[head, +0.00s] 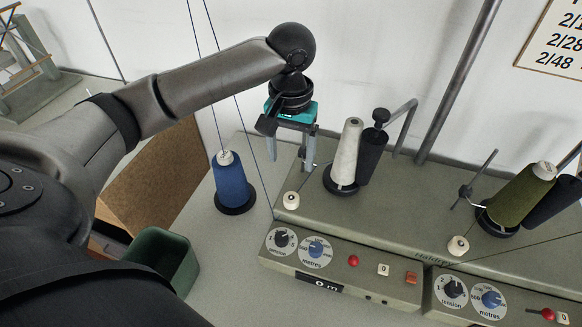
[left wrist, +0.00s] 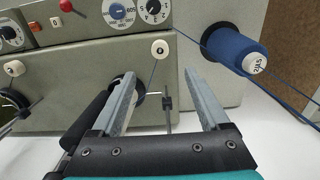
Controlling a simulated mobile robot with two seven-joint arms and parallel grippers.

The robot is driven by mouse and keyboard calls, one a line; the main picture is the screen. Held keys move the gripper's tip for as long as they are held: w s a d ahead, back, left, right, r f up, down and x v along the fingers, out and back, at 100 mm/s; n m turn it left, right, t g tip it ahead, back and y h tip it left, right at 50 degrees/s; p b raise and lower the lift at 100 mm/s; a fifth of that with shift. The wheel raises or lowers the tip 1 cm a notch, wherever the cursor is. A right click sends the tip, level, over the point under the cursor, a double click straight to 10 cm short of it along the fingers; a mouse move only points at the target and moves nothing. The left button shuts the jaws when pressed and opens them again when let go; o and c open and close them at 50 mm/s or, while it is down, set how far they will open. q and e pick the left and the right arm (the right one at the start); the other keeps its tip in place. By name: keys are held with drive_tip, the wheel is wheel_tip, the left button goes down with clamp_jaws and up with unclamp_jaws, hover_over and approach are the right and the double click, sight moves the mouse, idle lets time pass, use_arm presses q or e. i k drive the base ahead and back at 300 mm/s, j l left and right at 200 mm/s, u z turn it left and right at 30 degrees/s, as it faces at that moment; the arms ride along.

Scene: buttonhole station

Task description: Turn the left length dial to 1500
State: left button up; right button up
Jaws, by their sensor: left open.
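The left length dial (head: 316,248) is a blue knob on a round white scale marked "metres", on the sloping front panel of the left unit. Its pointer setting is too small to read surely. It also shows upside down at the top of the left wrist view (left wrist: 117,11). My left gripper (head: 291,160) is open and empty, pointing down above the unit's top, behind and above the dial and not touching it. Its two fingers (left wrist: 160,80) stand wide apart in the left wrist view. My right gripper is not in view.
A display (head: 325,284) below reads 0 m. Blue (head: 232,184) and white (head: 346,152) cones stand near my gripper. A green bin (head: 163,258) is at left.

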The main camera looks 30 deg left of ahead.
sight(315, 250)
drive_tip(key=k, duration=1.5)
